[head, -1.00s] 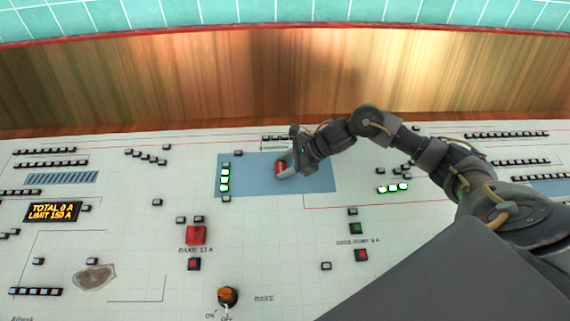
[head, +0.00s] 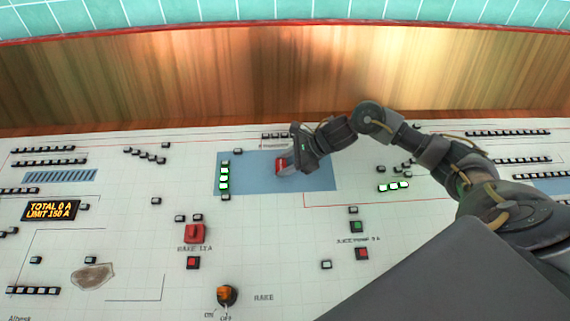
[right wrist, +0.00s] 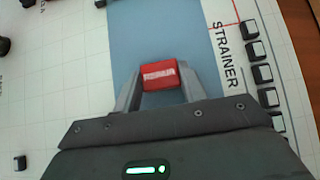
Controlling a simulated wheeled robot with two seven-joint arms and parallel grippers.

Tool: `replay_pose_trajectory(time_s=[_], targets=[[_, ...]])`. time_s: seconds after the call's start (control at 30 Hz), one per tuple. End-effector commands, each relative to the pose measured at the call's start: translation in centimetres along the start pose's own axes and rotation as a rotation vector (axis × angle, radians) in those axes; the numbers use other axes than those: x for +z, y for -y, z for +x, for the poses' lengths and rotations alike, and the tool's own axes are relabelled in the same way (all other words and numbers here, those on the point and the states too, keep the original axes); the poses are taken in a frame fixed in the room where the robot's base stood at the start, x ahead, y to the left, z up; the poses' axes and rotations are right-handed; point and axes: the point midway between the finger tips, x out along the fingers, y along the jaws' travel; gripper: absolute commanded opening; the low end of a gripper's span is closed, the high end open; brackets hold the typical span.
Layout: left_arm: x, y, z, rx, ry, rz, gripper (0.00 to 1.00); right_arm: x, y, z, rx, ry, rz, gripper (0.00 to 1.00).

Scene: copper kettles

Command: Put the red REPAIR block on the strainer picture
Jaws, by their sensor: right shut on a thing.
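The red REPAIR block (head: 281,165) is between the fingers of my right gripper (head: 284,167), over the blue strainer picture (head: 320,174) on the white panel. In the right wrist view the red block (right wrist: 159,75) sits between both fingertips, with blurred white lettering on its face. My right gripper (right wrist: 160,82) is shut on it. The blue picture (right wrist: 150,30) lies beneath, with the word STRAINER printed beside it. I cannot tell whether the block touches the blue surface. My left gripper is not in view.
A column of green-lit buttons (head: 225,178) stands at the blue picture's left edge. A display (head: 51,210) reads TOTAL 0 A, LIMIT 150 A. A wooden wall (head: 220,75) rises behind.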

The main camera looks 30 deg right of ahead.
Motion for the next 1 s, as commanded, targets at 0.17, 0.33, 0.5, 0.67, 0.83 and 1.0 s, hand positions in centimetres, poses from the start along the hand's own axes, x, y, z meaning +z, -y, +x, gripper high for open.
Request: replay_pose_trajectory(time_s=[0.17,0.33,0.5,0.67,0.83,1.0], targets=[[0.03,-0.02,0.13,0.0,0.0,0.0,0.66,0.01,0.0,-0.03,0.0,0.0,0.0,0.19],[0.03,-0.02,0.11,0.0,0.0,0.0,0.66,0.02,-0.01,-0.03,0.0,0.0,0.0,0.19],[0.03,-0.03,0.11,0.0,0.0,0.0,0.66,0.01,-0.02,-0.01,0.0,0.0,0.0,0.19],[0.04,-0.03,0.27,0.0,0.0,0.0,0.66,-0.02,-0.02,0.02,0.0,0.0,0.0,0.19],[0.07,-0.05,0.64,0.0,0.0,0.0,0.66,-0.05,-0.04,0.06,0.0,0.0,-0.001,0.19],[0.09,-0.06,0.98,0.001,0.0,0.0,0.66,-0.05,-0.06,0.07,0.001,0.0,-0.001,0.19]])
